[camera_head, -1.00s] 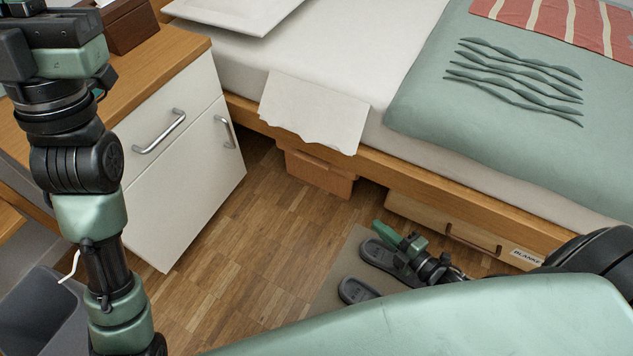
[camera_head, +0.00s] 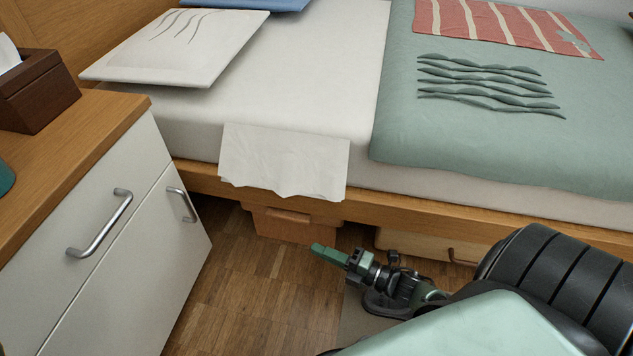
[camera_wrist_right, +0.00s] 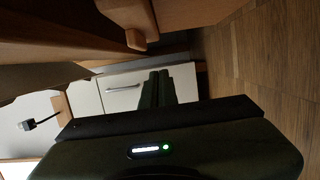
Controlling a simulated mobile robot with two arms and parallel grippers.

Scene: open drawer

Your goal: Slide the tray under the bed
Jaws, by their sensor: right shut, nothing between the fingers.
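Two wooden containers show under the bed frame in the head view. An orange-brown one (camera_head: 292,226) with a lip at its top lies below the hanging white sheet. A paler one (camera_head: 415,243) with a dark handle lies farther right, partly hidden by my right arm. I cannot tell which is the tray. My right gripper (camera_head: 318,249) is shut and empty, just in front of the orange-brown container's lower right, pointing left; contact cannot be told. In the right wrist view its shut fingers (camera_wrist_right: 158,88) point toward the white cabinet. My left gripper is out of view.
The bed's wooden side rail (camera_head: 400,211) runs above both containers. A white bedside cabinet (camera_head: 130,240) with metal handles stands at the left. Wooden floor (camera_head: 250,300) is clear between cabinet and gripper.

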